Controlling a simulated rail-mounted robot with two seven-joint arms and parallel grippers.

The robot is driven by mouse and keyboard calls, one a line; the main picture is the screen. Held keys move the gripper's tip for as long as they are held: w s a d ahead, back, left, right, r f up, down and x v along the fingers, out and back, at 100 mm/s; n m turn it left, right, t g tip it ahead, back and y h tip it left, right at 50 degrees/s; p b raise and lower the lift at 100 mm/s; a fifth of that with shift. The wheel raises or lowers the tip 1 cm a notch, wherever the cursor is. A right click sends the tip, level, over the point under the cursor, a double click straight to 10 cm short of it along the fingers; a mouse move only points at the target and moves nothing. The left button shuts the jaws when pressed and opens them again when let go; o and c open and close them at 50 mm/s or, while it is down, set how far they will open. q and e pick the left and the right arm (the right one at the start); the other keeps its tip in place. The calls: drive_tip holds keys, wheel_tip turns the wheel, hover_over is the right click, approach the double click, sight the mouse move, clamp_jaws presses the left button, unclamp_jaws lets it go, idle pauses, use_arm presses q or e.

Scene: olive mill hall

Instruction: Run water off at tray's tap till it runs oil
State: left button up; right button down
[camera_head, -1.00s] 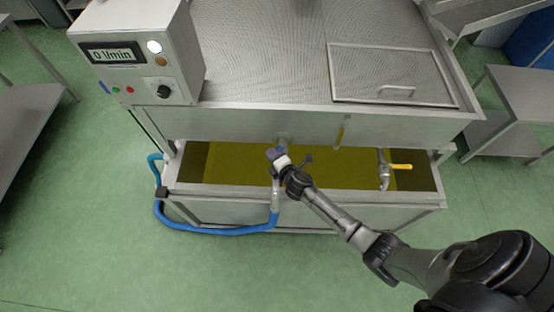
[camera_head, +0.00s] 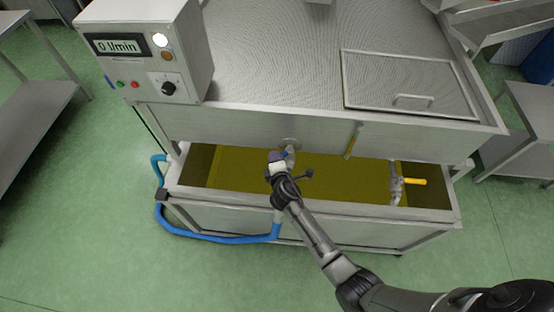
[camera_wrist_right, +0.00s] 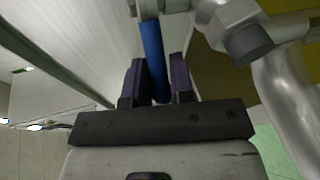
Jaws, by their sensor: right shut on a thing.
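The steel tray (camera_head: 330,228) under the hood is filled with yellow-green liquid (camera_head: 330,170). My right gripper (camera_head: 277,157) is at a metal tap (camera_head: 290,146) at the tray's back middle, largely hidden by my gripper. In the right wrist view, the gripper (camera_wrist_right: 157,78) is shut on the tap's blue lever (camera_wrist_right: 152,45), with a dark finger on each side. A bent steel pipe (camera_wrist_right: 288,105) passes to the right. No stream shows from the tap; its outlet is hidden. My left gripper is out of view.
A second tap with a yellow lever (camera_head: 415,181) is at the tray's right. A blue hose (camera_head: 215,238) loops along the front left. A control box (camera_head: 150,55) with a display seemingly reading 0 l/min stands at the upper left.

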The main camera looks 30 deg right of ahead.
drive_tip(key=c, duration=1.3)
unclamp_jaws()
drive_tip(key=shift+s+a+r, duration=0.15)
drive_tip(key=shift+s+r, duration=0.05)
drive_tip(key=shift+s, duration=0.15)
drive_tip(key=shift+p+v, duration=0.85)
drive_tip(key=shift+v, duration=5.6)
drive_tip(key=shift+c, duration=0.3)
